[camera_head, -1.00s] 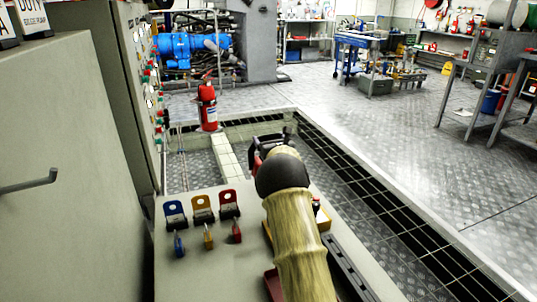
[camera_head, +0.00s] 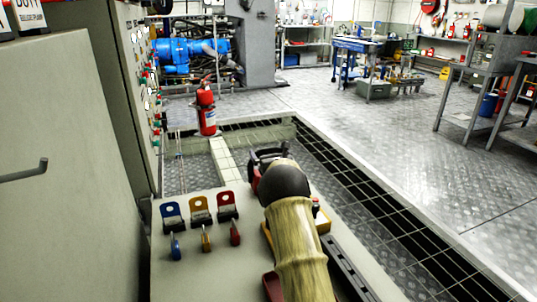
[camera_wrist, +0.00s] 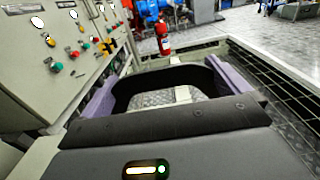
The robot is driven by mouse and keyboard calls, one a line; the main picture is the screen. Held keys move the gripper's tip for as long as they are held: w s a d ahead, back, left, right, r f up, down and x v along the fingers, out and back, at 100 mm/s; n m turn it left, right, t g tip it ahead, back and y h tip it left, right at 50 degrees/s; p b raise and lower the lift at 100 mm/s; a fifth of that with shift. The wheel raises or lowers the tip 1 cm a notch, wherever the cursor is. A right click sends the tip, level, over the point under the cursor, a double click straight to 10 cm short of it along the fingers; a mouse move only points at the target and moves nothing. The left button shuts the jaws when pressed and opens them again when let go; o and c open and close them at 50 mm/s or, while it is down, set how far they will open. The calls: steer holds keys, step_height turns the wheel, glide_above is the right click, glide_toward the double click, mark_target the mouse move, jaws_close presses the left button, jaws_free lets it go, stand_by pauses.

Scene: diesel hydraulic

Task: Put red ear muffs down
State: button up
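My gripper (camera_head: 268,160) is over the far end of the grey panel top, past the padlocks. In the wrist view my gripper (camera_wrist: 168,92) has its two purple-looking fingers far apart. A black curved band spans between them and touches their inner sides. I take this band for the headband of the red ear muffs (camera_wrist: 165,70), held between the fingers. In the head view a black loop and a red patch show at my gripper. The ear cups cannot be made out clearly. My arm hides part of the panel top.
A grey panel top (camera_head: 185,275) lies below, with blue, yellow and red padlocks (camera_head: 207,230) at its left. A yellow item (camera_head: 325,221) is partly behind my arm. A control cabinet (camera_head: 95,60) stands left. A fire extinguisher (camera_head: 206,112) stands beyond. Open floor lies right.

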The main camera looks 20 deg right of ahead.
steer(key=shift+s+r, duration=0.1)
steer(key=s+p, duration=0.2)
steer(key=s, duration=0.9)
steer(key=shift+s+p, duration=0.35)
stand_by(0.4)
steer(key=s+a+m+g+p, duration=0.2)
steer(key=s+a+m+g, duration=0.3)
steer(key=s+m, duration=0.7)
steer(key=s+a+m+g+p, duration=0.2)
steer(key=s+a+m+g, duration=0.3)
steer(key=s+m, duration=0.7)
steer(key=s+a+m+g+p, duration=0.2)
steer(key=s+a+m+g, duration=0.3)
steer(key=s+m, duration=0.7)
steer(key=shift+s+a+r, duration=0.35)
steer(key=shift+a+r, duration=0.1)
steer(key=shift+a, duration=0.5)
